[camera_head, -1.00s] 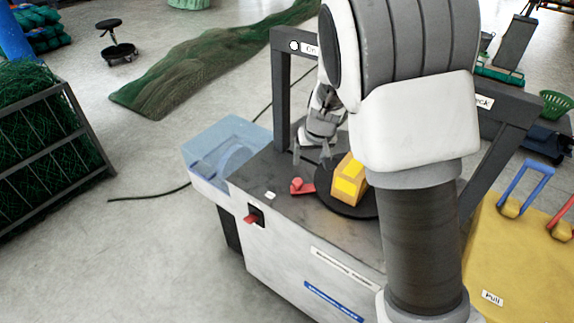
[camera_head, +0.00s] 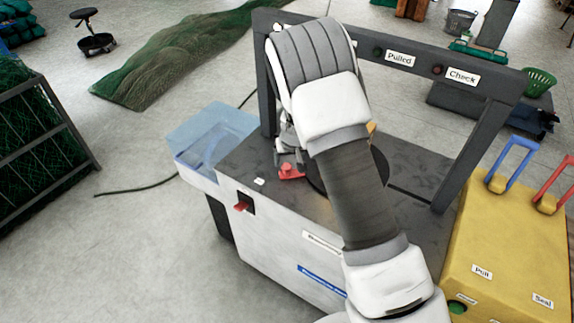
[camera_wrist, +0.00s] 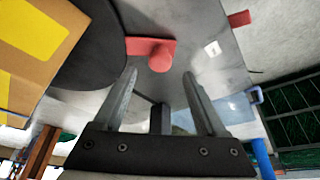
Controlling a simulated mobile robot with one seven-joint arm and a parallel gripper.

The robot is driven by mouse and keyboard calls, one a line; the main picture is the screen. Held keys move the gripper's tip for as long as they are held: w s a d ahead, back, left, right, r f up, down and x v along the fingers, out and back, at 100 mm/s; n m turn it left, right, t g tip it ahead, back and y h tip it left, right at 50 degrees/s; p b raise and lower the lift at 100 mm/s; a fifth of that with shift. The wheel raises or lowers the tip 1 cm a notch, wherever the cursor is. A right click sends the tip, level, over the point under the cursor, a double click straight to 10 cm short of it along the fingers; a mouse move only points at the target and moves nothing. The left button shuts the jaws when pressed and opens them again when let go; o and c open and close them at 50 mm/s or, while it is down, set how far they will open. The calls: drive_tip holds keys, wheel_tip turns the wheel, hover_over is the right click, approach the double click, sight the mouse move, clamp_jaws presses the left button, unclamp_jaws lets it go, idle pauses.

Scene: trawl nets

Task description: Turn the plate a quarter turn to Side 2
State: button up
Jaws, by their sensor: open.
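The dark round plate (camera_head: 379,172) lies on the grey machine top, mostly hidden behind my arm in the head view. In the wrist view the plate (camera_wrist: 98,62) is at the upper left, with a cardboard box (camera_wrist: 38,42) with a yellow patch on it. Only a sliver of the box shows in the head view. A red piece with a round knob (camera_wrist: 160,56) is beside the plate; it also shows in the head view (camera_head: 290,171). My gripper (camera_wrist: 160,80) is open and empty, its fingers pointing toward the red knob. I cannot tell whether they touch it.
A dark frame (camera_head: 490,85) with "Pulled" and "Check" labels spans the machine. A yellow box (camera_head: 505,245) with blue and red levers stands at the right. A clear blue bin (camera_head: 208,138) is on the machine's left. Open floor lies further left.

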sight(287, 166)
drive_tip(key=shift+x, duration=2.25)
clamp_jaws()
